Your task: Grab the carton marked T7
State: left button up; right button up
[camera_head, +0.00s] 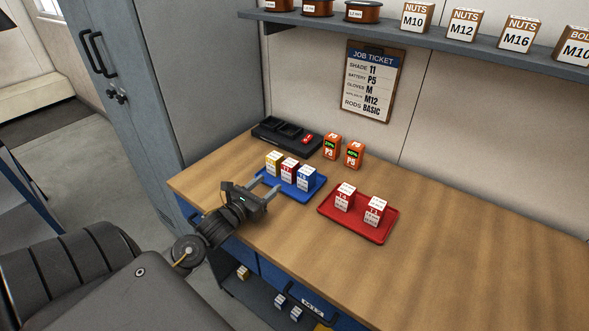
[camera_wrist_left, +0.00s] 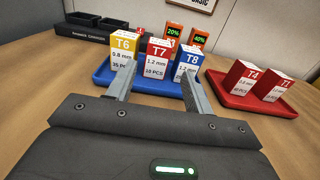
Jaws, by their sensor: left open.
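The carton marked T7 (camera_wrist_left: 157,60) is red and white and stands upright on the blue tray (camera_wrist_left: 106,79), between the yellow T6 carton (camera_wrist_left: 121,50) and the blue T8 carton (camera_wrist_left: 189,61). In the head view T7 is the middle carton (camera_head: 289,169) of the row. My left gripper (camera_head: 266,184) is open at the near left edge of the blue tray. In the left wrist view its two fingers (camera_wrist_left: 158,82) point toward T7, one on each side of it in the picture. The fingers hide parts of T6 and T8. My right gripper is not in view.
A red tray (camera_head: 353,234) with the T4 carton (camera_wrist_left: 243,78) and T1 carton (camera_wrist_left: 273,85) stands to the right. Behind are a black charger (camera_head: 268,131) and two orange battery packs (camera_head: 354,154). The bench (camera_head: 455,265) is clear at right.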

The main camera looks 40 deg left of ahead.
aim_at(286, 169)
pick_arm(q)
jog(key=shift+w+a+r+p, duration=0.1)
jog(key=shift+w+a+p, duration=0.05)
jog(key=shift+w, duration=0.45)
jog(key=shift+w+a+p, duration=0.15)
jog(key=shift+w, duration=0.45)
jog(key=shift+w+f, duration=0.2)
jog(key=shift+w, duration=0.6)
jog(key=shift+w+r+p, duration=0.1)
jog(key=shift+w+p, duration=0.05)
jog(key=shift+p, duration=0.15)
jog(key=w+p, duration=0.1)
jog(key=w, duration=0.1)
jog(key=w+p, duration=0.1)
jog(key=w, duration=0.2)
jog(key=shift+d+f, duration=0.15)
jog(key=shift+f, duration=0.05)
jog(key=shift+s, duration=0.15)
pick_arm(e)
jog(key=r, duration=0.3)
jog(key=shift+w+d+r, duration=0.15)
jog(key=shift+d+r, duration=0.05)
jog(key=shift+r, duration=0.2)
pick_arm(q)
jog(key=shift+c, duration=0.4)
jog(key=c, duration=0.7)
